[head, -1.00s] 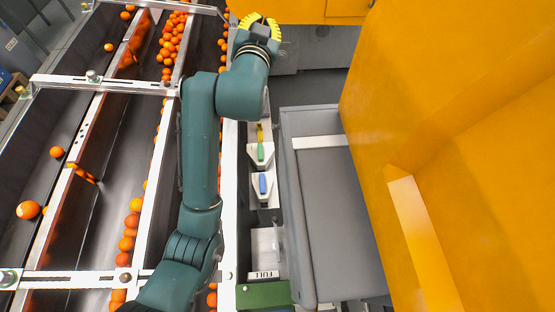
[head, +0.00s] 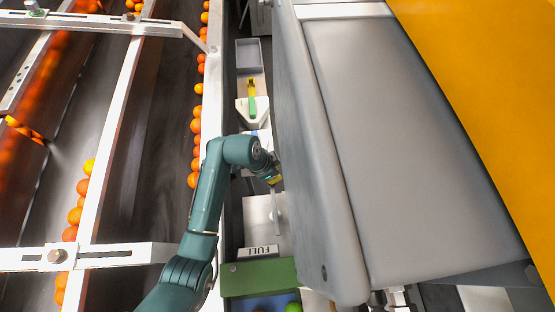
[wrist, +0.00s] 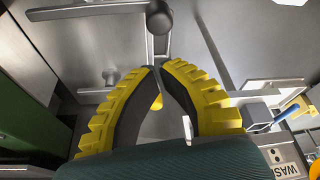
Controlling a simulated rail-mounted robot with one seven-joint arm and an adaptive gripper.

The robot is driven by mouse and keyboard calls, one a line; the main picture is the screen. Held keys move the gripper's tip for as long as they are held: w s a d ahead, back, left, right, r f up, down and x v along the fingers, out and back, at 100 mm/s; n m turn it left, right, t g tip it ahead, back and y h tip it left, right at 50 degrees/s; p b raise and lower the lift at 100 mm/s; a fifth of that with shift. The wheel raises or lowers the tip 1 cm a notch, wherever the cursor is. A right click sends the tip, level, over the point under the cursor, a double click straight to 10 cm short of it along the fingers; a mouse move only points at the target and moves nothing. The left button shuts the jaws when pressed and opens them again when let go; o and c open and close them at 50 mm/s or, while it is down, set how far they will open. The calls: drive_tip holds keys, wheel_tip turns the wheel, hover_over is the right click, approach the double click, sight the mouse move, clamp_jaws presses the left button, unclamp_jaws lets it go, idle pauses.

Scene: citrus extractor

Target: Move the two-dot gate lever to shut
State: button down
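My gripper (head: 272,180) reaches down into the narrow gap between the conveyor rail and the grey housing in the head view. In the wrist view its yellow, dark-lined fingers (wrist: 159,68) meet almost tip to tip, with no object clearly held. Just beyond the tips is a metal lever bar with a dark round knob (wrist: 158,18). A thin upright bar (head: 276,212) shows below my gripper in the head view.
A green-tagged white holder (head: 252,108) lies above my gripper. The grey housing (head: 390,150) stands close on the right. Oranges (head: 197,125) line the conveyor at left.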

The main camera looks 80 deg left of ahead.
drive_tip(key=b+x, duration=0.3)
drive_tip(key=x, duration=0.5)
drive_tip(key=shift+b, duration=0.4)
drive_tip(key=shift+s+r+p, duration=0.15)
drive_tip(key=shift+p, duration=0.15)
